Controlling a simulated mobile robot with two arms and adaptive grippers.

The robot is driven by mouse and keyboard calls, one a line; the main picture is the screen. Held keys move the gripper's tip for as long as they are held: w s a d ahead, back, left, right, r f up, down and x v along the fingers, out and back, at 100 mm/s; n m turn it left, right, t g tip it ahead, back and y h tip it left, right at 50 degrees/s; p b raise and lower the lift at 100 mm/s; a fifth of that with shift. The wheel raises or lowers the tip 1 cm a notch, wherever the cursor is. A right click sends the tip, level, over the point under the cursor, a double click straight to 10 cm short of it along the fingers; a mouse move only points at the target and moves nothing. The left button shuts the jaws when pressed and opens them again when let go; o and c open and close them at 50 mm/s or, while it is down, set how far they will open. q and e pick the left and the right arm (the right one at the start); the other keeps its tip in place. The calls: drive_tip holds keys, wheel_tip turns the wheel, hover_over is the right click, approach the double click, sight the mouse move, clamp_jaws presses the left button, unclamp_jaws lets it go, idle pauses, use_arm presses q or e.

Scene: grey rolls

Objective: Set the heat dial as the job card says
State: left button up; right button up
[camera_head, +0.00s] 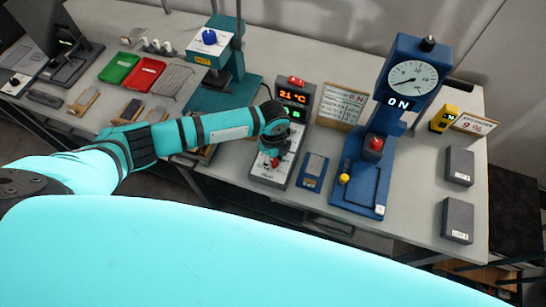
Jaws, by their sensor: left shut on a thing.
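The heat control box (258,170) is a grey panel on the bench with a black display head. The orange display (294,97) reads about 21 °C, and a green readout shows below it. My left gripper (273,150) reaches over the panel from the left, shut on the heat dial. The dial itself is hidden under the gripper, so its setting cannot be read. A red knob (275,162) shows just below the gripper. The job card (341,105) stands behind and right of the box; its print is too small to read fully. My right gripper is not in view.
Right of the box are a small blue block (312,171) and a blue press with a round gauge (411,79) and an "ON" sign. Grey blocks (458,219) lie at the right. A teal press (216,42), green tray (119,68) and red tray (145,75) stand left.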

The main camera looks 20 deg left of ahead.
use_arm(q)
drive_tip(key=m, duration=0.6)
drive_tip(key=shift+w+m, duration=0.1)
drive_tip(key=shift+m, duration=0.2)
drive_tip(key=m+b, duration=0.1)
drive_tip(key=m, duration=0.5)
drive_tip(key=shift+b, duration=0.35)
drive_tip(key=m+b, duration=0.1)
drive_tip(key=m, duration=0.5)
drive_tip(key=shift+m+b, duration=0.3)
drive_tip(key=m+b, duration=0.1)
drive_tip(key=m, duration=0.3)
drive_tip(key=shift+m, duration=0.8)
drive_tip(key=shift+r, duration=0.1)
drive_tip(key=o, duration=1.1)
drive_tip(key=shift+o, duration=0.2)
